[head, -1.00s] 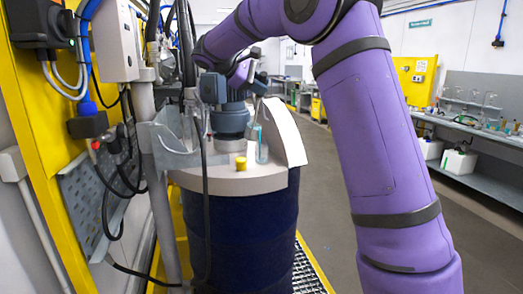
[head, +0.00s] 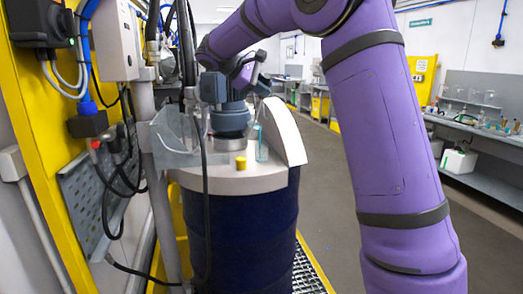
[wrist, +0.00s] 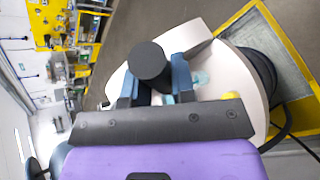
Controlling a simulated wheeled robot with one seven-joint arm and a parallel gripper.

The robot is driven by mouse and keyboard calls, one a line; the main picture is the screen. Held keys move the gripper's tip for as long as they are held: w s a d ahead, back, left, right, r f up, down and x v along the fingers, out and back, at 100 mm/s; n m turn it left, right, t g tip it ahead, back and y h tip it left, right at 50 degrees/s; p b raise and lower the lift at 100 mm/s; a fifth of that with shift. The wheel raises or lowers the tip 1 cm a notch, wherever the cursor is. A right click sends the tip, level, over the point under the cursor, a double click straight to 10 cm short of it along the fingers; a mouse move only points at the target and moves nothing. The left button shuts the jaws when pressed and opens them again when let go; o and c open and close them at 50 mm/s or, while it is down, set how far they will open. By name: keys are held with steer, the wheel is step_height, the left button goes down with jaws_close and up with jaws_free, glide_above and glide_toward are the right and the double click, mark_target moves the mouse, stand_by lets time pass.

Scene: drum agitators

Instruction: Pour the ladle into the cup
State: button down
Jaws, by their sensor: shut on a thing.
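My gripper (wrist: 155,82) has its two blue fingers on either side of a dark round handle end, which I take to be the ladle (wrist: 149,60). In the head view my gripper (head: 258,80) is small, above the right part of the drum top, and the ladle's bowl cannot be made out clearly. A clear cup (head: 262,154) with a teal tint stands upright on the drum top, below my gripper. Its pale teal shape also shows in the wrist view (wrist: 200,79), just beyond the right finger. The liquid level cannot be told.
A yellow cap (head: 241,163) sits left of the cup on the pale drum lid (head: 215,184) of the dark blue drum (head: 240,235). The blue agitator motor (head: 229,117) and a clear guard (head: 175,138) stand close on the left. Floor right of the drum is clear.

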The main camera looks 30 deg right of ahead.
steer(key=shift+m+t+y, duration=0.4)
steer(key=shift+m+t, duration=0.2)
steer(key=shift+t, duration=0.3)
steer(key=shift+s+d+f+p, duration=0.25)
steer(key=shift+s+f, duration=0.2)
steer(key=shift+s, duration=0.2)
steer(key=shift+s+d+f+p, duration=0.25)
steer(key=shift+s+f, duration=0.2)
steer(key=shift+s, duration=0.2)
steer(key=shift+s+d+f+p, duration=0.15)
steer(key=shift+s+f+p, duration=0.1)
steer(key=shift+s+f, duration=0.3)
stand_by(0.9)
steer(key=shift+m+t+y, duration=0.3)
steer(key=shift+m+t, duration=0.1)
steer(key=shift+t, duration=0.1)
steer(key=shift+s+d+f+p, duration=0.25)
steer(key=shift+s+f, duration=0.3)
steer(key=shift+f, duration=0.3)
steer(key=shift+s+d+f+p, duration=0.1)
steer(key=shift+s+f+p, duration=0.1)
steer(key=shift+s+f, duration=0.5)
stand_by(0.3)
